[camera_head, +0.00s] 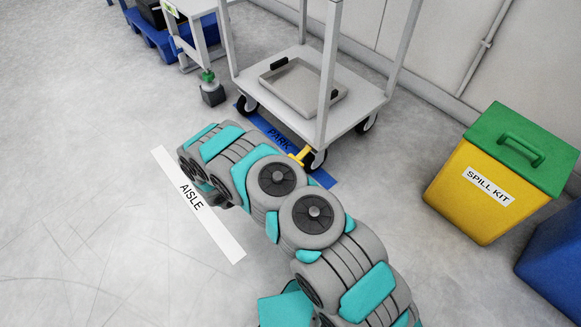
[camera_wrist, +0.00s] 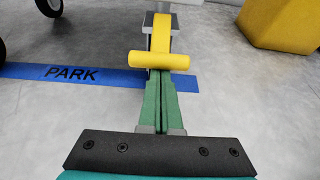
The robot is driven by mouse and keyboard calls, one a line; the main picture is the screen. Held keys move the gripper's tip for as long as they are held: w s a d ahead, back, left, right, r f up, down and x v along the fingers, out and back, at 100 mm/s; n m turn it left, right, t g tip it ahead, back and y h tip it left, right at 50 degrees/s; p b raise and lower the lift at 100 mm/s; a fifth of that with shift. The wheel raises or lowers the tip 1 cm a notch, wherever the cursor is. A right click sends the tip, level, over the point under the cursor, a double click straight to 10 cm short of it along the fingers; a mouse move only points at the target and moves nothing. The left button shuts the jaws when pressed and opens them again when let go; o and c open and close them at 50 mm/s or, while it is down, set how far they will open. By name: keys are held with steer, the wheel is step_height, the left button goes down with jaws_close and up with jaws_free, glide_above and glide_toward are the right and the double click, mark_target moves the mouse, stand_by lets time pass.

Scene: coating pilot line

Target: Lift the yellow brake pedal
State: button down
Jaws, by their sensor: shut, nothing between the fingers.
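The yellow brake pedal (camera_wrist: 162,61) is in the upper middle of the wrist view, a rounded crossbar on a stem that runs back to a grey bracket at the cart's wheel. In the head view the pedal (camera_head: 301,155) shows small beside the cart's front caster, just past my arm. My gripper (camera_wrist: 166,77) has its two green fingers pressed together, with nothing between them. The fingertips reach the pedal's crossbar, which covers their ends from this angle. I cannot tell whether they touch it. In the head view my arm hides the gripper.
The pedal belongs to a white cart (camera_head: 357,108) with a grey tray (camera_head: 303,88) on its deck. A blue PARK strip (camera_wrist: 45,73) lies on the floor below. A yellow spill kit bin (camera_head: 468,202) stands to the right. The floor at left, around the AISLE strip (camera_head: 215,225), is clear.

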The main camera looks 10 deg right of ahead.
steer(key=shift+r, duration=0.15)
steer(key=shift+s+a+r+g+y+p, duration=0.1)
steer(key=shift+r+g+y+p, duration=0.7)
steer(key=shift+r+y+p, duration=0.55)
steer(key=shift+a+r+g+y+p, duration=0.1)
steer(key=shift+r+g+y+p, duration=0.7)
steer(key=shift+r+y+p, duration=0.5)
steer(key=s+a+r, duration=0.4)
steer(key=a, duration=0.3)
steer(key=shift+s+a+b, duration=0.15)
steer(key=shift+a+b, duration=0.05)
steer(key=shift+b, duration=0.15)
